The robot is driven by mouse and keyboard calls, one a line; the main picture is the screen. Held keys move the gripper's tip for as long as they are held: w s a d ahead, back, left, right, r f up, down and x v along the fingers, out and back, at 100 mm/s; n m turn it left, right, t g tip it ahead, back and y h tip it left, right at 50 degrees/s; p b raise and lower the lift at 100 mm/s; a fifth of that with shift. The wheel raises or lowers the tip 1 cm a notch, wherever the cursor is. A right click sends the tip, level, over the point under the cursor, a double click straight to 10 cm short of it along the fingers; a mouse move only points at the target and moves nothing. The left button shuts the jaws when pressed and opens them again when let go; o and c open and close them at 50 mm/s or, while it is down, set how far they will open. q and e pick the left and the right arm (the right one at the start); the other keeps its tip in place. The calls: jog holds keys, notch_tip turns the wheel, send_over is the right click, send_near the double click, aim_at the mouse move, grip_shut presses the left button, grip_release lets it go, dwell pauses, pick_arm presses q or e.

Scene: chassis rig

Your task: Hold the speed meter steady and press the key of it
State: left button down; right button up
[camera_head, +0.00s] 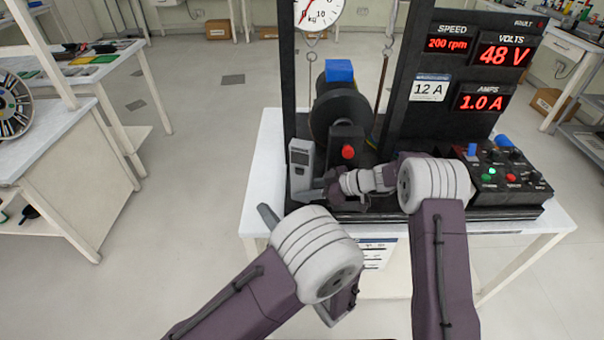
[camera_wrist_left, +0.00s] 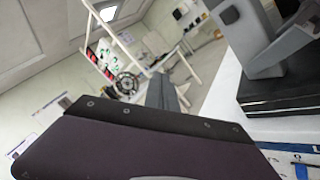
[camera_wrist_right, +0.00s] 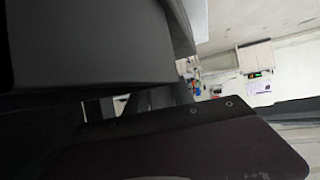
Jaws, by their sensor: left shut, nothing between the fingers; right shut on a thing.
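The speed meter (camera_head: 301,160) is a grey upright hand-held device with a small screen. It stands at the front left of the black rig, beside the dark wheel (camera_head: 340,112). My right gripper (camera_head: 310,194) reaches in from the right and is shut on the meter's lower part. My left gripper (camera_head: 267,214) is shut and empty, just left of and in front of the meter, apart from it in the head view. Its fingers also show in the left wrist view (camera_wrist_left: 160,92). The meter's key is too small to make out. A dark surface fills much of the right wrist view.
The rig stands on a white table (camera_head: 262,180). A red knob (camera_head: 348,152) sits beside the meter. A control box (camera_head: 505,178) with buttons and a lit green lamp is at the right. The display panel (camera_head: 470,60) reads 200 rpm. A dial scale (camera_head: 320,12) hangs above.

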aim_at(299, 182)
pick_arm(q)
jog(key=w+d+m+t, duration=0.1)
jog(key=w+d, duration=0.1)
jog(key=w, duration=0.1)
jog(key=w+d+m+h, duration=0.1)
jog(key=w+d, duration=0.1)
jog(key=w+d+m+t+h, duration=0.1)
jog(key=w+d, duration=0.2)
jog(key=shift+w+r+t, duration=0.3)
jog(key=shift+r, duration=0.05)
dwell(1.9)
jog(key=shift+w+d, duration=0.1)
jog(key=shift+w, duration=0.3)
jog(key=shift+w+d, duration=0.1)
jog(key=shift+w, duration=0.2)
dwell(0.3)
jog(key=shift+s, duration=0.1)
jog(key=shift+s+a, duration=0.25)
jog(key=shift+s, duration=0.4)
